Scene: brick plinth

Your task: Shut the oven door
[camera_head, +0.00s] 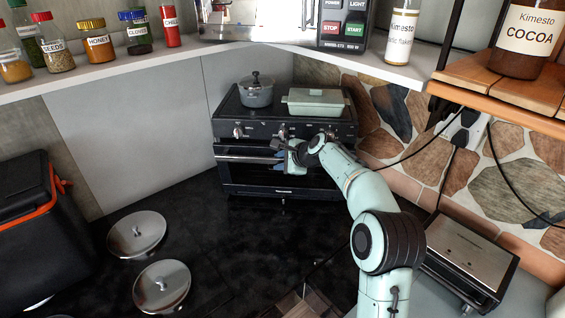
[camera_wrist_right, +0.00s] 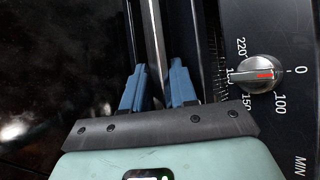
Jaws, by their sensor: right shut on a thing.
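The black oven (camera_head: 240,130) stands against the back wall, with a row of knobs along its front panel. Its door (camera_head: 250,178) is upright or nearly so below the panel; I cannot tell if a small gap is left. The silver door handle (camera_head: 238,158) runs across the top of the door. My right gripper (camera_head: 284,157) is at the right half of this handle. In the right wrist view, the blue fingers of the gripper (camera_wrist_right: 159,85) stand on either side of the handle bar (camera_wrist_right: 153,35) and are shut on it. My left gripper is out of view.
A grey pot (camera_head: 256,95) and a pale green lidded dish (camera_head: 315,102) sit on the oven top. A black box with orange trim (camera_head: 40,225) is at far left. A flat grill (camera_head: 465,258) is at right.

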